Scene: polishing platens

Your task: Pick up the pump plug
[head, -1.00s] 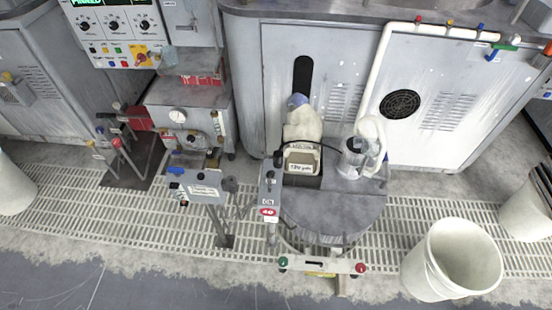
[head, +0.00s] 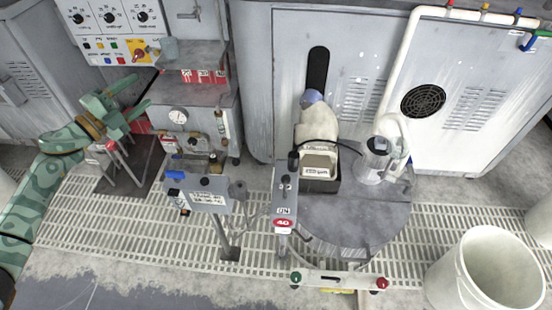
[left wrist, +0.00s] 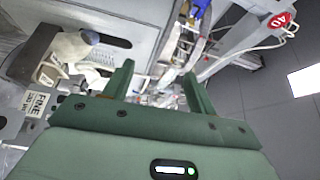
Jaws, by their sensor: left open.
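A black plug-like piece (head: 293,160) sits at the top of the grey control post (head: 284,195) marked with a red 40 sign. A black cable runs from it toward the white jug; I take this piece to be the pump plug, but it is small. My left gripper (head: 133,99), green with patterned arm, is open and empty at the left, in front of the grey gauge cabinet and well apart from the plug. Its two fingers (left wrist: 157,85) also show apart in the left wrist view, with nothing between them. My right gripper is not in view.
A small labelled control box (head: 203,192) stands left of the post. A white bucket (head: 490,270) stands at the right on the grated floor.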

